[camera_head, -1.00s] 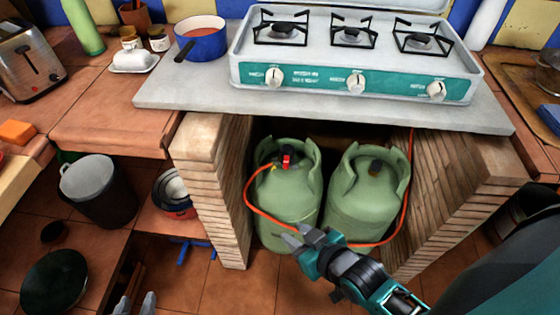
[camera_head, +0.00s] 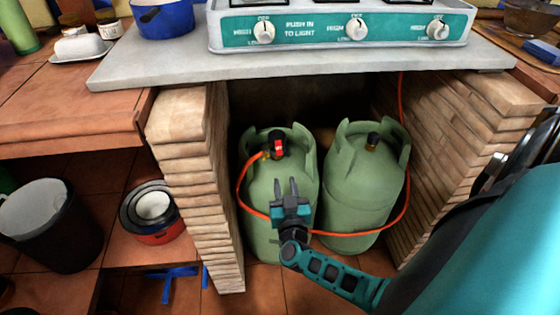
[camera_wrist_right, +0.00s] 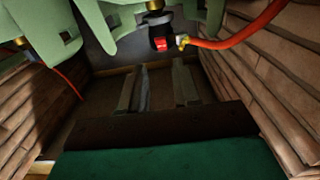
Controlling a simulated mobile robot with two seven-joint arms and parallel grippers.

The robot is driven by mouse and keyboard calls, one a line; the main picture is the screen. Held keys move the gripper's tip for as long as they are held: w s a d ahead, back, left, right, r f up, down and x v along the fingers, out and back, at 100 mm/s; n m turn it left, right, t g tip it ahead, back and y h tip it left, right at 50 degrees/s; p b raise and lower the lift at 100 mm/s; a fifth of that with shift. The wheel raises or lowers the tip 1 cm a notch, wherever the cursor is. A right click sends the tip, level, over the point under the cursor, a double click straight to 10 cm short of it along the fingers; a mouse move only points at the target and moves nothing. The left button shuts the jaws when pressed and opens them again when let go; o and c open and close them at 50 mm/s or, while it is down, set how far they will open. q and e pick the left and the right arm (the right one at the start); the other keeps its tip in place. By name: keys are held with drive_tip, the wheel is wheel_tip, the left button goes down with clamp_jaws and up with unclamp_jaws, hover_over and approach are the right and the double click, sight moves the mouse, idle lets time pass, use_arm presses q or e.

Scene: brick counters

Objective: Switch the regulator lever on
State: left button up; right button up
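The regulator (camera_head: 275,143), black with a red lever (camera_head: 278,148), sits on top of the left green gas bottle (camera_head: 262,185). An orange hose (camera_head: 242,185) runs from it. In the right wrist view the regulator shows at the top, with its red lever (camera_wrist_right: 162,43) and the hose (camera_wrist_right: 235,40). My right gripper (camera_head: 286,187) is in front of the left bottle, below the regulator in the picture, fingers up. Its fingers (camera_wrist_right: 162,85) are apart with nothing between them. It appears clear of the lever. My left gripper is not in view.
A second green bottle (camera_head: 358,190) stands close on the right. Brick walls (camera_head: 195,170) flank the alcove, and the grey counter slab (camera_head: 300,62) with the stove (camera_head: 340,30) overhangs it. Pots (camera_head: 152,210) sit on a shelf at left.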

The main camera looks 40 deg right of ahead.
sight(279, 155)
drive_tip(key=b+x, duration=0.3)
drive_tip(key=x, duration=0.7)
drive_tip(key=shift+w, duration=0.1)
clamp_jaws()
